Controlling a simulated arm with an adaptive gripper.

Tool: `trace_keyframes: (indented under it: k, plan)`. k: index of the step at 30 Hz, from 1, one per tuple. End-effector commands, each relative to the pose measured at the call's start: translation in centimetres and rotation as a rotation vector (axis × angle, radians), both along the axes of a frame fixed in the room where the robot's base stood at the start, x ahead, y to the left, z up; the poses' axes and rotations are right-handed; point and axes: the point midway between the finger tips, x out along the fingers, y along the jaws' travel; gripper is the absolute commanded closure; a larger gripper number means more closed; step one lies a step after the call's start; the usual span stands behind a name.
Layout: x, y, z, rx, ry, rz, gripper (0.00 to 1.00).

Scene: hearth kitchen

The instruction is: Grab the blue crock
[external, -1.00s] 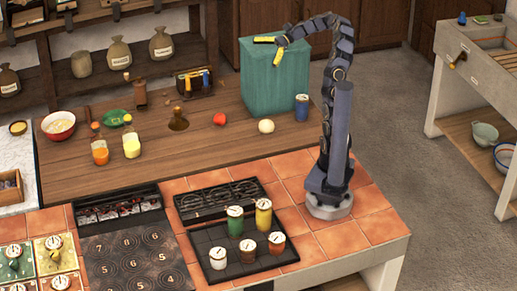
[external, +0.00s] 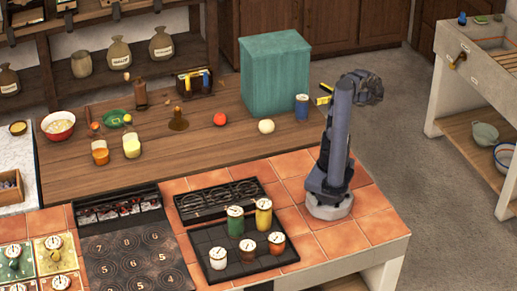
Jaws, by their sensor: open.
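The blue crock (external: 301,108) stands upright on the wooden counter, just in front of the right corner of the teal box. It has a pale lid with a dark mark on top. My gripper (external: 324,94), with yellow fingers, is just to the right of the crock in the picture, at about the height of its lid. The fingers are open, and nothing shows between them. The crock appears apart from the fingers. My forearm hides part of the gripper.
The tall teal box (external: 277,75) stands close behind the crock. A pale round item (external: 266,126) and a red round item (external: 220,119) lie to its left. Several lidded crocks stand on a dark tray (external: 205,240) in front. Open floor lies to the right.

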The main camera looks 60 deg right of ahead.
Motion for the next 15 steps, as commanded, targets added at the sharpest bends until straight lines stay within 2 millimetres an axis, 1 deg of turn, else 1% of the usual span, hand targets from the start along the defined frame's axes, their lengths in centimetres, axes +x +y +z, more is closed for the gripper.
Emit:
trace_keyframes:
  k: [1, 3, 6, 10, 15]
  plan:
    - [-0.1, 0.0, -1.7, 0.004, 0.003, -0.001, 0.08]
    - [-0.1, 0.0, -3.2, 0.002, 0.002, 0.001, 0.08]
    - [-0.1, -0.1, -4.4, 0.000, 0.000, -0.002, 0.08]
    - [0.6, 0.1, -4.9, -0.001, -0.001, 0.001, 0.08]
    - [2.4, 0.4, -4.8, -0.003, -0.001, 0.001, 0.08]
